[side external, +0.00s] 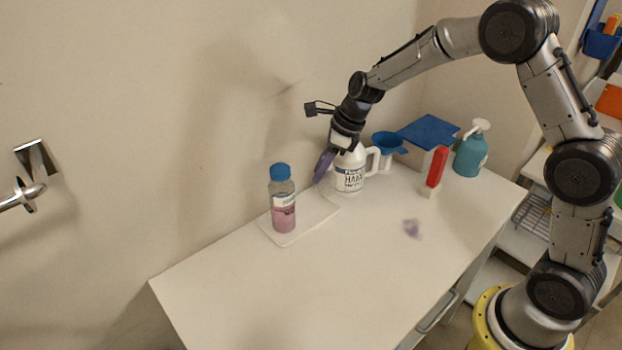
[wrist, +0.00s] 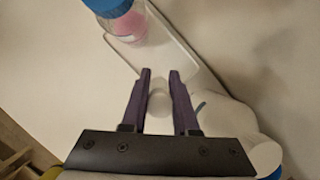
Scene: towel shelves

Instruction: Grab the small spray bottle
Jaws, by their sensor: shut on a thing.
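My gripper (side external: 323,165) is over the back of the white table, beside the large white jug. In the wrist view its two dark purple fingers (wrist: 160,76) stand on either side of a small, round, whitish thing (wrist: 158,103) and are shut on it. This looks like the top of the small spray bottle, but its body and label are hidden, so I cannot be certain. In the side view it is hidden by the gripper and jug.
A blue-capped bottle with pink liquid (side external: 283,208) stands on a white tray (side external: 318,216), left of my gripper. The white jug (side external: 350,178) is close on the right. A red bottle (side external: 437,166) and teal pump bottle (side external: 470,155) stand farther right. The table front is mostly clear.

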